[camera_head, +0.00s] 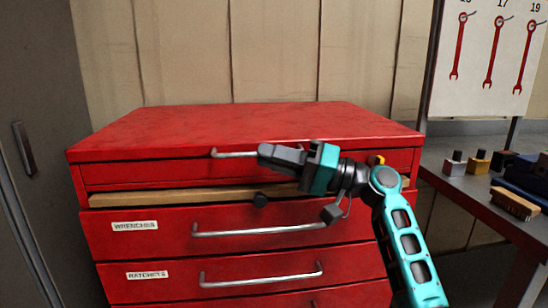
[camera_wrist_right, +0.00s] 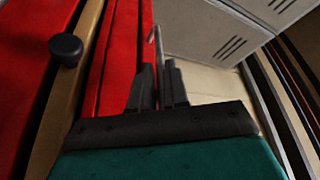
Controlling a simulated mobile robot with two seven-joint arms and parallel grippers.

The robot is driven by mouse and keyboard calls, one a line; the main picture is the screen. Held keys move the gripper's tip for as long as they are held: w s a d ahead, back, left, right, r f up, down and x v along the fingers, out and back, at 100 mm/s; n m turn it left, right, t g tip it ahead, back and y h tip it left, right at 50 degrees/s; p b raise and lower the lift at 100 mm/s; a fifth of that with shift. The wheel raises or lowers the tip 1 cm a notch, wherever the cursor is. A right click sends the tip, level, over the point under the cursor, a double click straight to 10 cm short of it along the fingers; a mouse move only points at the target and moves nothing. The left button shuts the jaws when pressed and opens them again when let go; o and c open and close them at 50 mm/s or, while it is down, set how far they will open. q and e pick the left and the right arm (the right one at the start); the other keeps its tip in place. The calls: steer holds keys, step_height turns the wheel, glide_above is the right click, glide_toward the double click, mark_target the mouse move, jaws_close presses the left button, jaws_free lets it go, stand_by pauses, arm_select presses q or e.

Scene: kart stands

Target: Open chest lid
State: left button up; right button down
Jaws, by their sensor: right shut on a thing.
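The red tool chest (camera_head: 250,124) stands in front of me with its lid down. A silver handle (camera_head: 232,154) runs along the lid's front edge. My right gripper (camera_head: 265,151) reaches in from the right and is shut on this handle. Its fingers cover the handle's middle and right part. In the right wrist view the two fingers (camera_wrist_right: 159,85) are close together, with the thin handle (camera_wrist_right: 158,42) between their tips. My left gripper is not in view.
Below the lid are a wooden strip (camera_head: 160,197) with a dark knob (camera_head: 260,200) and drawers labelled Wrenches (camera_head: 135,226) and Ratchets (camera_head: 147,275). A bench (camera_head: 468,192) with small bottles and a brush (camera_head: 515,203) stands right. A grey cabinet (camera_head: 40,220) stands left.

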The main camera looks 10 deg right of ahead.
steer(key=r+p, duration=0.3)
steer(key=r+m+p, duration=0.1)
steer(key=r+p, duration=0.2)
steer(key=w+r+m+p, duration=0.1)
steer(key=r+p, duration=0.2)
steer(key=r, duration=0.1)
steer(key=shift+h, duration=0.4)
arm_select(q)
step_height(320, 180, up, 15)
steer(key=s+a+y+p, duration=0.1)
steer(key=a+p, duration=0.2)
steer(key=p, duration=0.7)
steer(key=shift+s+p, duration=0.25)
steer(key=shift+p, duration=0.05)
arm_select(e)
steer(key=w+r, duration=0.4)
steer(key=r, duration=0.5)
steer(key=w+r+m, duration=0.1)
steer(key=w+r, duration=0.3)
steer(key=r, duration=0.5)
steer(key=shift+w, duration=0.2)
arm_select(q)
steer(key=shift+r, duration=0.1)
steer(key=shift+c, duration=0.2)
